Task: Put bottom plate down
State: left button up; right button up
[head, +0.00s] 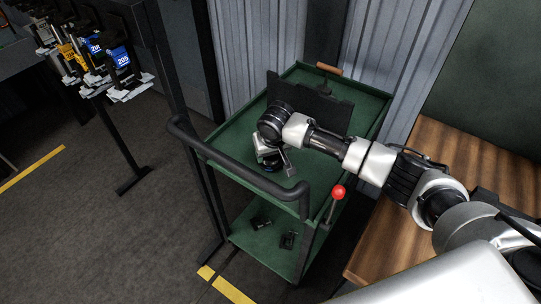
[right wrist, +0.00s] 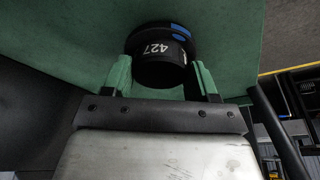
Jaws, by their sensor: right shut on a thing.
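The bottom plate, a short black round piece marked 427 with blue marks (right wrist: 158,60), is between the two fingers of my right gripper (right wrist: 161,80) in the right wrist view. The gripper is shut on it. In the head view my right gripper (head: 270,162) is low over the near left part of the green trolley top (head: 235,134). The plate is mostly hidden there by the gripper. I cannot tell whether the plate touches the trolley surface. My left gripper is not in view.
A dark panel (head: 318,108) stands on the trolley behind my right wrist. The trolley has a black handle rail (head: 235,165), and a red knob (head: 338,192) is at its near right. Small black parts (head: 288,239) lie on the lower shelf. A wooden table (head: 405,215) is at right.

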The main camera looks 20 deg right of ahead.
aim_at(274, 168)
jog(key=shift+r, duration=0.15)
jog(key=o, duration=1.1)
jog(key=shift+f, duration=0.2)
jog(key=v, duration=1.2)
jog(key=shift+r, duration=0.25)
